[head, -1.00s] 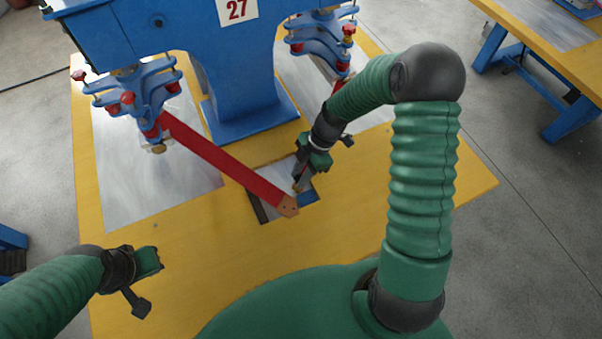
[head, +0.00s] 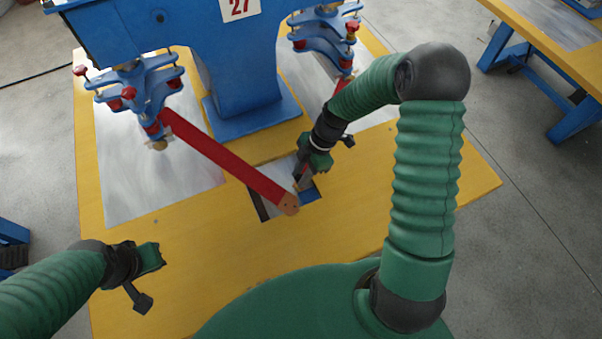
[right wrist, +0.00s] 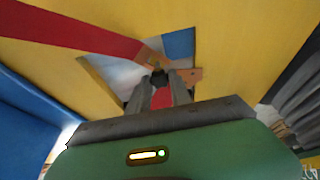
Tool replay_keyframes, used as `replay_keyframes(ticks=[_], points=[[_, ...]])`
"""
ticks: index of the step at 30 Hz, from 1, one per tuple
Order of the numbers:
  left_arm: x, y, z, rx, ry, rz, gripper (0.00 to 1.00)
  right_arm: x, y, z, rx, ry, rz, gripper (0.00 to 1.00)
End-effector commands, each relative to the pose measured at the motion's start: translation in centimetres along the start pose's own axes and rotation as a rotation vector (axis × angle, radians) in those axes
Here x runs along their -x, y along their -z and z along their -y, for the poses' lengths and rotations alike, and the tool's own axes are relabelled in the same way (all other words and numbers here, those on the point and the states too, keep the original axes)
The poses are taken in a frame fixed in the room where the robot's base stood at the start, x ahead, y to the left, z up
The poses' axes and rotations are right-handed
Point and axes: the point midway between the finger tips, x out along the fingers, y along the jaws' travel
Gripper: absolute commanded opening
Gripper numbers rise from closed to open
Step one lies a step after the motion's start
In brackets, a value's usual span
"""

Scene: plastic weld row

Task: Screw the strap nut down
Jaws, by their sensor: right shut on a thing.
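My right gripper (head: 298,182) points down over the opening in the yellow table, by the copper-coloured end of a red strap (head: 225,165). In the right wrist view its two grey fingers (right wrist: 158,88) are shut on a small dark piece, apparently the strap nut (right wrist: 158,77). A brass-coloured stud (right wrist: 153,59) shows just beyond it, at the strap end. I cannot tell whether the nut is on the stud. A second red strap (right wrist: 162,98) shows between the fingers, with its copper-coloured end (right wrist: 188,76) beside them. My left gripper (head: 148,262) is at the lower left, empty-looking; its fingers are unclear.
The blue machine (head: 235,70) stands at the back, with a left clamp head (head: 140,95) and a right clamp head (head: 325,35) over metal plates (head: 150,185). The opening (head: 262,207) has a dark edge. The front of the yellow table (head: 200,250) is clear.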

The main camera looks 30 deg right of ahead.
Motion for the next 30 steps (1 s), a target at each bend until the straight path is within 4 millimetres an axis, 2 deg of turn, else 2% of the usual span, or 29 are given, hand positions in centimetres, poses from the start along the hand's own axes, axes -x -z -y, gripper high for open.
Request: replay_keyframes(ticks=[9, 30], points=[[-0.54, -0.13, 0.0, 0.0, 0.0, 0.0, 0.0, -0.78, -0.4, -0.01, 0.0, 0.0, -0.001, 0.0], [-0.31, -0.07, 0.0, 0.0, 0.0, 0.0, 0.0, -0.71, -0.37, 0.0, 0.0, 0.0, 0.0, 0.0]])
